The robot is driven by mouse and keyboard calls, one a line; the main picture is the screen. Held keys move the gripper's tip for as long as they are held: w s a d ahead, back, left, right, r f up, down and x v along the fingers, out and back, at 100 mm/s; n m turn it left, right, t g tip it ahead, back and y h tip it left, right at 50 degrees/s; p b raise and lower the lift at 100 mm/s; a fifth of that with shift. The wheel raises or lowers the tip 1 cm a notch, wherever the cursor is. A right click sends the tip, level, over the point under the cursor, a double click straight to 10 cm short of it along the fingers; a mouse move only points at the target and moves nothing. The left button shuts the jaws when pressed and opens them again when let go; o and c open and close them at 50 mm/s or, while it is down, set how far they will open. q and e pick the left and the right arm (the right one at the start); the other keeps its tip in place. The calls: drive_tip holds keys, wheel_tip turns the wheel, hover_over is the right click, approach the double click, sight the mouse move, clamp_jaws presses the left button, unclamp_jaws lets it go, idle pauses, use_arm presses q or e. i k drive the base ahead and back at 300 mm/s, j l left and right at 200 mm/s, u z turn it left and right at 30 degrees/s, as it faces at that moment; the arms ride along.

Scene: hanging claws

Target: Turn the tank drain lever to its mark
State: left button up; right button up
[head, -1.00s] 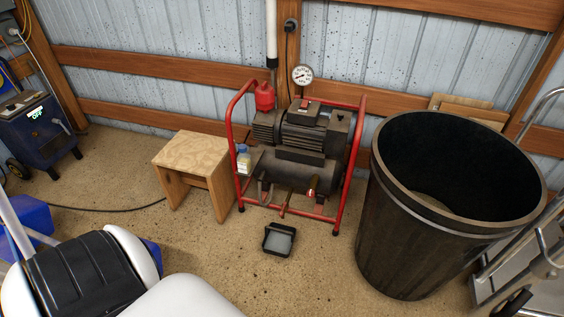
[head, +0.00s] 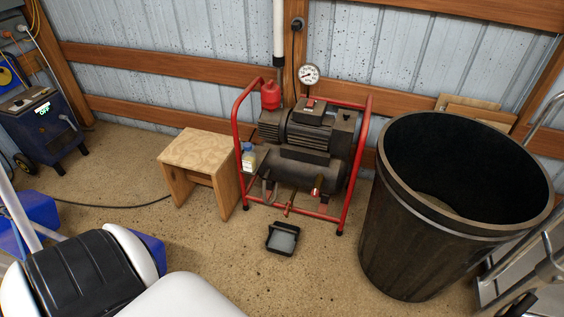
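The red-framed compressor (head: 366,140) stands on the floor against the wall, with its dark tank (head: 295,174) low in the frame. A small brass-coloured piece (head: 287,209) shows under the tank at the front rail; it may be the drain lever, but it is too small to be sure. Another brass and red fitting (head: 317,187) sits at the tank's right front. I cannot make out a mark. A black pan (head: 282,239) with a grey inside lies on the floor in front. Neither of my grippers is in view.
A wooden stool (head: 203,150) stands close at the compressor's left, and a large black bin (head: 410,230) close at its right. A blue machine (head: 42,127) is at the far left. A metal cart (head: 520,270) is at the right edge.

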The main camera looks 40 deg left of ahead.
sight(284, 213)
drive_tip(key=u, duration=1.25)
